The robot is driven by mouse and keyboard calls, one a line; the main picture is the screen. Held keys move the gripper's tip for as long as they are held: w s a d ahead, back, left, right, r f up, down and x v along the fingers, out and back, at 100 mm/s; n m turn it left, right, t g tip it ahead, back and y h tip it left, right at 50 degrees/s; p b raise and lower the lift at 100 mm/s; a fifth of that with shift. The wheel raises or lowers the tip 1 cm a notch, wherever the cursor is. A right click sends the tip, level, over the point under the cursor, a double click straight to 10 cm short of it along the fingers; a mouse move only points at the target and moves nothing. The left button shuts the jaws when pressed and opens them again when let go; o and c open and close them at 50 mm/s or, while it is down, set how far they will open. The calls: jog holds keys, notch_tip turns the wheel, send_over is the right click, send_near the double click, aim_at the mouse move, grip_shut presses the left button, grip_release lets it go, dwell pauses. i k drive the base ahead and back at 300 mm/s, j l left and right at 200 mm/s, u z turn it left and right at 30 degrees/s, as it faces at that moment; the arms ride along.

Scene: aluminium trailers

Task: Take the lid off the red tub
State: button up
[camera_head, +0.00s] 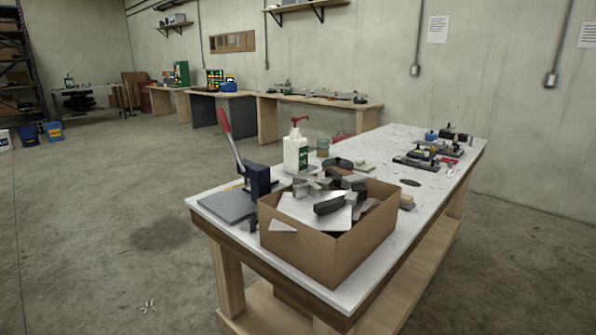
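No red tub with a lid can be made out for certain. A small red shape (343,137) shows just behind the white-topped workbench, mostly hidden by the bench and the things on it; I cannot tell what it is. A dark red object (145,101) stands on the floor by the far wall, too small to tell whether it has a lid. My gripper is not in view.
The white-topped workbench (400,222) fills the right middle. It bears an open cardboard box (310,250) of metal parts, a red-handled lever tool (240,160), a white pump bottle (296,152) and clamps. Wooden benches (268,118) line the back wall.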

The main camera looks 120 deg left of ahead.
aim_at(345, 165)
jog(key=u, duration=0.5)
jog(key=j+u, duration=0.1)
jog(key=u, duration=0.9)
jog(key=j+u, duration=0.1)
jog(key=u, duration=0.9)
jog(key=i+u, duration=0.1)
jog(key=u, duration=0.9)
jog(key=k, duration=0.25)
jog(key=i+j+z, duration=0.25)
jog(key=j, duration=0.65)
jog(key=j+z, duration=0.25)
jog(key=j, duration=0.6)
jog(key=i+l+u, duration=0.15)
jog(key=l+u, duration=0.25)
jog(key=l, duration=0.15)
jog(key=i+l+u, duration=0.1)
jog(key=l+u, duration=0.3)
jog(key=l, duration=0.15)
jog(key=l+u, duration=0.35)
jog(key=l, duration=0.25)
jog(key=l+u, duration=0.4)
jog(key=l, duration=0.2)
jog(key=l+u, duration=0.2)
jog(key=l, duration=0.25)
jog(key=l+u, duration=0.2)
jog(key=l, duration=0.3)
jog(key=k+l+u, duration=0.2)
jog(key=l, duration=0.2)
